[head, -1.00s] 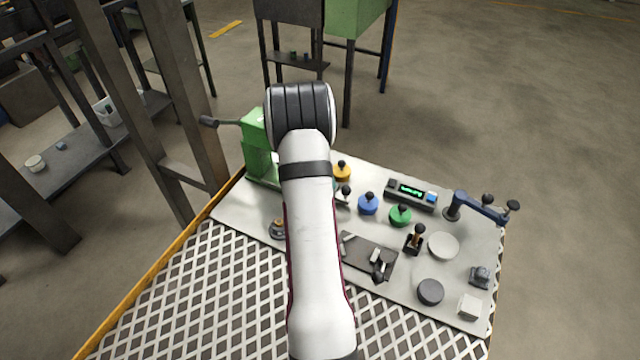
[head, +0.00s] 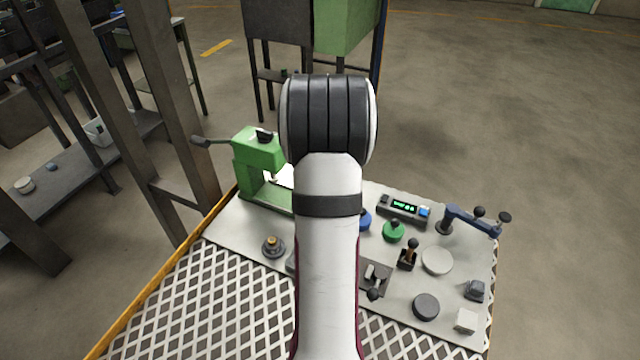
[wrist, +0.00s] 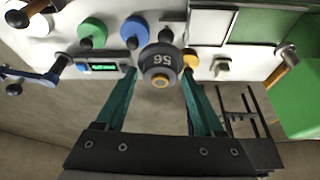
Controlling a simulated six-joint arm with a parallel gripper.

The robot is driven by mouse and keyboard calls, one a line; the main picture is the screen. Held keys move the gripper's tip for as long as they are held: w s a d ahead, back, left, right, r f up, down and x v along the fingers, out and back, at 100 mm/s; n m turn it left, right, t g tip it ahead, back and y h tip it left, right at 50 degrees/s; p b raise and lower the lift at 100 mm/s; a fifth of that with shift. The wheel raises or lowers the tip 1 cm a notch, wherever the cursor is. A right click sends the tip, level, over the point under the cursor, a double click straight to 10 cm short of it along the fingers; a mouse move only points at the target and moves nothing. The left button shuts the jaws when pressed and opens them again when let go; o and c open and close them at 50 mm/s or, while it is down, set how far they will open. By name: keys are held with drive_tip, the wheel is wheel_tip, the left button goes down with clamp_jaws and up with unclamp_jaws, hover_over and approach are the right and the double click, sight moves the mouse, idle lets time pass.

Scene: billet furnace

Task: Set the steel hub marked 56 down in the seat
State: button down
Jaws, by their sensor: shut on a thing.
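The steel hub (wrist: 161,65) is a dark grey round piece with a brass centre, and its 56 reads upside down in the wrist view. My gripper (wrist: 160,75) has teal fingers shut on it, one on each side. The hub appears above the bench panel, but its height is hard to judge. In the head view my arm hides both gripper and held hub. I cannot tell which feature is the seat. A similar grey round piece with a brass top (head: 273,246) stands on the panel left of my arm.
A green press (head: 259,160) with a side handle stands at the panel's back left. Blue, green (head: 393,232) and yellow (wrist: 190,57) knobs, a display box (head: 403,208), a blue lever arm (head: 470,220), and pale (head: 437,261) and dark (head: 426,307) discs crowd the panel. The grating (head: 190,300) in front is clear.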

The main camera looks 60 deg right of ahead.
drive_tip(key=s+r+n, duration=0.1)
drive_tip(key=s+r, duration=0.2)
drive_tip(key=s, duration=0.1)
drive_tip(key=w+f, duration=0.2)
drive_tip(key=w, duration=0.2)
drive_tip(key=w+f, duration=0.5)
drive_tip(key=w, duration=0.2)
drive_tip(key=shift+w+d+f, duration=0.15)
drive_tip(key=shift+w+d, duration=0.1)
drive_tip(key=shift+w, duration=0.1)
drive_tip(key=f, duration=0.4)
drive_tip(key=shift+w+f, duration=0.1)
drive_tip(key=shift+w, duration=0.15)
drive_tip(key=shift+f, duration=0.1)
